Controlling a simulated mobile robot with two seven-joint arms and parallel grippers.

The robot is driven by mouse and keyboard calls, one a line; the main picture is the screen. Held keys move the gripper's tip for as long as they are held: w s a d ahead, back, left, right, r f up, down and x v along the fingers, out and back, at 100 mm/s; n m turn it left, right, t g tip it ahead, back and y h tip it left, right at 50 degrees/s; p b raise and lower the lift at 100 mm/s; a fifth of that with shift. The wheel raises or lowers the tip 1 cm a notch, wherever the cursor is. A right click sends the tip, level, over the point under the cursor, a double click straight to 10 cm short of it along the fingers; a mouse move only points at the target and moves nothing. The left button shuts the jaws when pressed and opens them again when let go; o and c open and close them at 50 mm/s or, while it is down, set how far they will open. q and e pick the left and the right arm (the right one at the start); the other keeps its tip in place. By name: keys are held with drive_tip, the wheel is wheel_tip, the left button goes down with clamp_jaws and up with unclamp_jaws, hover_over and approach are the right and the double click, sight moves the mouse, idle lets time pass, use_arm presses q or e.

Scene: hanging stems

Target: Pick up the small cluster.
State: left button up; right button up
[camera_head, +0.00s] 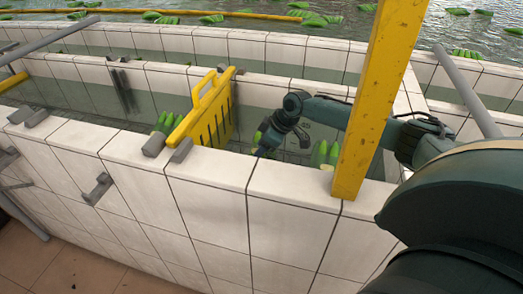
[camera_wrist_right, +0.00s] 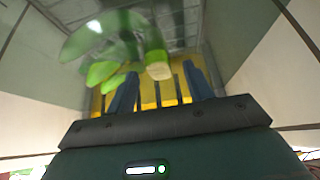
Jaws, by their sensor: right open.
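My right gripper (camera_head: 260,152) reaches over the white tiled wall into the channel. Its two dark blue fingers stand apart in the right wrist view (camera_wrist_right: 160,78), with nothing held between them. A green leafy cluster (camera_wrist_right: 118,45) with a pale cut stem end shows just beyond the fingertips, slightly left, partly blurred. In the head view a bit of green cluster (camera_head: 259,134) shows beside the gripper, mostly hidden by it. Other green clusters are right of the gripper (camera_head: 325,153) and behind the yellow gate (camera_head: 165,122). I cannot tell which is the small one. My left gripper is not in view.
The yellow slotted gate (camera_head: 213,110) stands across the channel left of my gripper. A yellow post (camera_head: 376,100) rises from the tiled wall (camera_head: 210,195) in front of my right arm. Water with floating green clusters (camera_head: 320,20) lies beyond the far walls.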

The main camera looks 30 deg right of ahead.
drive_tip(key=shift+w+a+f, duration=0.1)
drive_tip(key=shift+w+f, duration=0.05)
drive_tip(key=shift+f, duration=0.1)
drive_tip(key=shift+c, duration=0.3)
clamp_jaws()
drive_tip(key=shift+r, duration=0.2)
